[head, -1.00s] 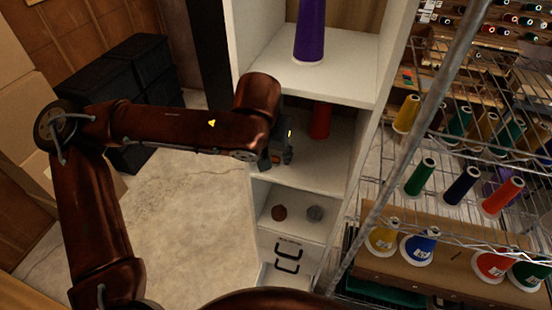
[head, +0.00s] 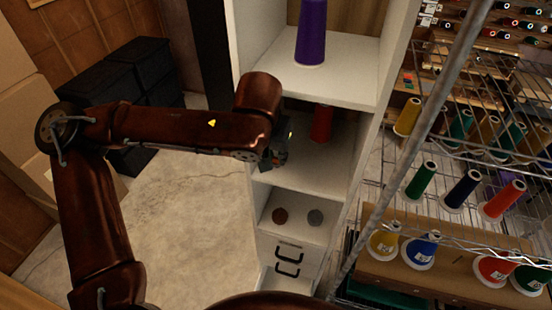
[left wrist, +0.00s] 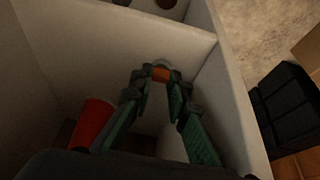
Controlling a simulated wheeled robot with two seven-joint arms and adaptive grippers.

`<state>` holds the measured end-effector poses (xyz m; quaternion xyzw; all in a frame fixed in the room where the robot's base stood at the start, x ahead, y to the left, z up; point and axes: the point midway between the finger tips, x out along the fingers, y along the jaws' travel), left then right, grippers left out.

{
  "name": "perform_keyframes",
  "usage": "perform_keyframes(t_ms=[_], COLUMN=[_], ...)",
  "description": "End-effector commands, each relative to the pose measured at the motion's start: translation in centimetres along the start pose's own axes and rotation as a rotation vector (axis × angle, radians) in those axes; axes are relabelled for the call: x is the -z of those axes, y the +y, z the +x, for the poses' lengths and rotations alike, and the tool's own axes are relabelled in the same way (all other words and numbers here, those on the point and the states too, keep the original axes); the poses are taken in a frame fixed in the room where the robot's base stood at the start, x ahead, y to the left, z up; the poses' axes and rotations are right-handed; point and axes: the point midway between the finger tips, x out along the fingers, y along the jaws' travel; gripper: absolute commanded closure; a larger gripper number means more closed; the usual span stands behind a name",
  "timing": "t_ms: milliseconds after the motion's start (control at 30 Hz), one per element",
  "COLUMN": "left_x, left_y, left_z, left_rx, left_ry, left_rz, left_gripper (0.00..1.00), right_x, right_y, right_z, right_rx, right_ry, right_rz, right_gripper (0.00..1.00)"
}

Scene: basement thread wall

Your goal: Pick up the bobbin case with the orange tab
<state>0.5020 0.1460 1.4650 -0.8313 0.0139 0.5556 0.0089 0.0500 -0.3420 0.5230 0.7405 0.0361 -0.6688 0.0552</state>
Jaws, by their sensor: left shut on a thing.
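The bobbin case with the orange tab (left wrist: 161,74) shows in the left wrist view between my fingertips, with a grey rounded edge beyond the orange. My left gripper (left wrist: 160,78) is shut on it, one finger on each side. In the head view my left gripper (head: 275,156) is at the left front of the middle shelf compartment, seen from behind. The bobbin case cannot be made out there. My right gripper is not in view.
A red spool (head: 321,123) stands beside my gripper in the same compartment. The white shelf's side wall (left wrist: 222,105) is close. A purple spool (head: 311,35) stands above. Brown (head: 280,215) and grey (head: 315,217) round things lie below. A wire rack (head: 440,235) is at the right.

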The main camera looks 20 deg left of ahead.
Motion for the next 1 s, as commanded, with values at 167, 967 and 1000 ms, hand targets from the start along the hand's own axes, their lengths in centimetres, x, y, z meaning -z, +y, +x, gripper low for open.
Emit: perform_keyframes(t_ms=[167,967,1000], left_x=[-0.8,-15.5,-15.8], left_y=[0.0,0.0,0.0], left_z=[-1.2,-7.2,-7.3], left_rx=[-0.001,0.0,0.0], left_ry=[0.002,0.003,0.002], left_rz=[0.003,0.001,0.001], left_gripper=[0.95,0.95,0.95], right_x=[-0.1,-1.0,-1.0], right_y=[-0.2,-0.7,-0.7], right_z=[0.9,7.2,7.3], right_rx=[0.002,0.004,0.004], right_ry=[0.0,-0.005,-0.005], right_rz=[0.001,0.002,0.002], right_gripper=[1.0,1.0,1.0])
